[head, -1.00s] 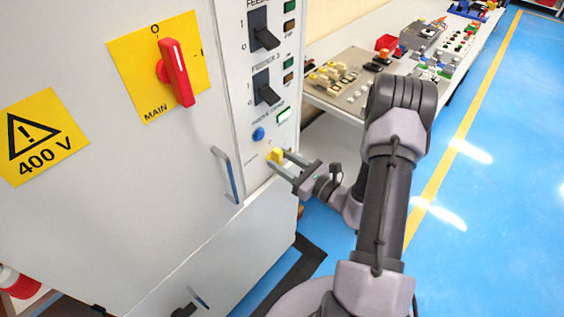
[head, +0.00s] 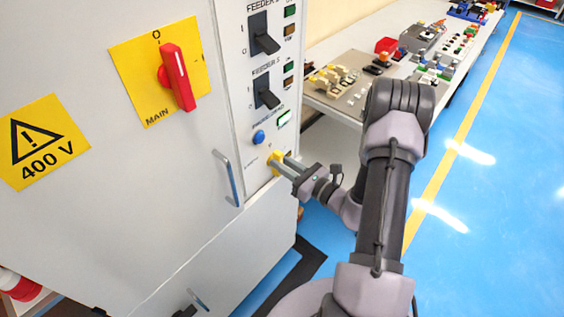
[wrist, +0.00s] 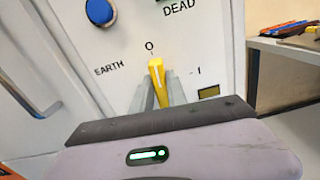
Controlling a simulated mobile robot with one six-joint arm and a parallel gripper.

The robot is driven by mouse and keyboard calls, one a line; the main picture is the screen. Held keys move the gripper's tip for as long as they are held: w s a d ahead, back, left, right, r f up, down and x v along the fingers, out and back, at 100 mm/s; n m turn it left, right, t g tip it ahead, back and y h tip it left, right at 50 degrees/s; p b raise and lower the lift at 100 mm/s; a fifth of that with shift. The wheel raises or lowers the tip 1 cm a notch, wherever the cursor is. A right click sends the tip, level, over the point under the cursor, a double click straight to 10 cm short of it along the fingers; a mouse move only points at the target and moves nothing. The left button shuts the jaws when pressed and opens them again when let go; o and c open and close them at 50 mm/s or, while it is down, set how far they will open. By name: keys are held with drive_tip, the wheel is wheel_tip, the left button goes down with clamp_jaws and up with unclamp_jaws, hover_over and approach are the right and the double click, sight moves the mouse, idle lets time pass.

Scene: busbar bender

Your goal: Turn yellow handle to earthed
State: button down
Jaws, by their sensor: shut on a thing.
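The yellow handle (head: 274,159) is low on the switch column of the grey cabinet; in the wrist view it (wrist: 157,82) stands between my fingers. Its tip points up at the "0" mark. The "EARTH" mark (wrist: 109,68) is to its left and a "1" mark is to its right. My gripper (head: 280,163) is shut on the handle, one finger on each side. My fingers hide part of the handle in the head view.
Above the handle are a blue button (head: 258,137), a lit indicator (head: 284,117) and two black feeder switches. A red main switch (head: 178,77) and a metal door handle (head: 228,178) are to the left. A workbench (head: 345,104) with parts stands behind my arm.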

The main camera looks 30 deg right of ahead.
drive_tip(key=m, duration=0.1)
drive_tip(key=m+p, duration=0.2)
drive_tip(key=m, duration=0.1)
drive_tip(key=shift+w+d, duration=0.1)
drive_tip(key=shift+d, duration=0.15)
drive_tip(key=shift+w+d+f+m+p, duration=0.2)
drive_tip(key=shift+m+p, duration=0.6)
drive_tip(key=shift+m, duration=1.35)
drive_tip(key=shift+s+d+f+m+p, duration=0.2)
drive_tip(key=shift+m+p, duration=0.55)
drive_tip(key=shift+m, duration=1.35)
drive_tip(key=shift+w+a+f+m+p, duration=0.1)
drive_tip(key=shift+f+m+p, duration=0.45)
drive_tip(key=shift+m, duration=1.6)
drive_tip(key=shift+r+p, duration=0.2)
drive_tip(key=shift+p, duration=0.1)
drive_tip(key=c, duration=1.3)
unclamp_jaws()
